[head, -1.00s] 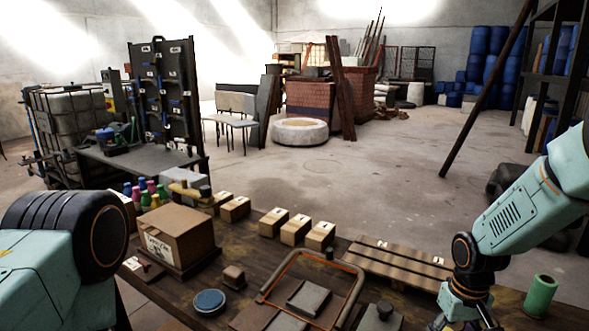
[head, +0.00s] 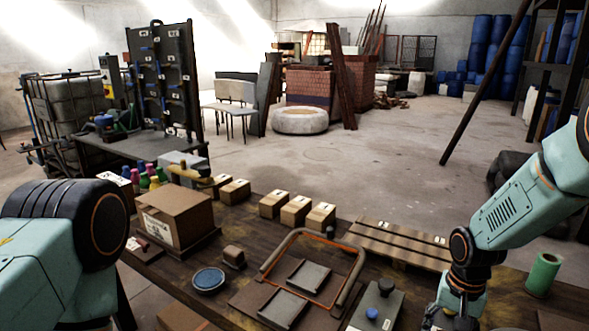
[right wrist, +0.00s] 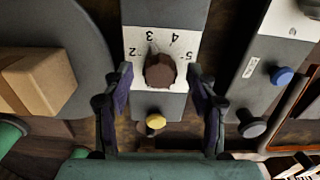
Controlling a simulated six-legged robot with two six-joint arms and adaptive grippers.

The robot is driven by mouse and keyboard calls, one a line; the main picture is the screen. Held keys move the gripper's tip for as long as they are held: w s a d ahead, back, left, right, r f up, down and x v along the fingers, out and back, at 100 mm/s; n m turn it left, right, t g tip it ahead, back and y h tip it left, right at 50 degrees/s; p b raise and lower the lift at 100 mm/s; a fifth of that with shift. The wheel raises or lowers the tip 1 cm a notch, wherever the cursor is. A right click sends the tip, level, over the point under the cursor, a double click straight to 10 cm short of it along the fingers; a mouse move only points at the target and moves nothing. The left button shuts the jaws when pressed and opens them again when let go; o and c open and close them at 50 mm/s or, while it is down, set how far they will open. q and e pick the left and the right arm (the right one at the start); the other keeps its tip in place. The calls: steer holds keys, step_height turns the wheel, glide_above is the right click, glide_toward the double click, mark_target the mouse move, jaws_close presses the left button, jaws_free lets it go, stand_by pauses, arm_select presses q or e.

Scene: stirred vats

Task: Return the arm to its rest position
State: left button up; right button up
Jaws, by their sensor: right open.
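My right arm comes in from the right in the head view. Its gripper (head: 440,318) is low at the picture's bottom edge, partly cut off, over the bench's right part. In the right wrist view the gripper (right wrist: 160,72) is open, with a dark finger on each side of a brown knob (right wrist: 160,72). Gaps show between knob and fingers, and nothing is held. The knob sits on a white dial plate (right wrist: 137,45) with numbers, above a yellow button (right wrist: 155,121). Only a thick link of my left arm shows at the left; its gripper is out of view.
The bench carries a large carton (head: 176,217), small boxes (head: 296,210), a blue round lid (head: 208,280), an orange-edged frame (head: 313,267), a slatted board (head: 398,241) and a green cylinder (head: 543,273). A box with a blue button (right wrist: 283,76) is right of the dial.

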steer(key=m+b, duration=0.2)
steer(key=shift+f+m+b, duration=0.15)
steer(key=shift+m+b, duration=0.15)
step_height(320, 180, up, 9)
steer(key=shift+f+p, duration=0.15)
steer(key=shift+p, duration=0.9)
steer(key=shift+f, duration=0.2)
steer(key=shift+w+f+n, duration=0.1)
steer(key=shift+w+n, duration=0.4)
steer(key=shift+n, duration=0.2)
steer(key=shift+s, duration=0.1)
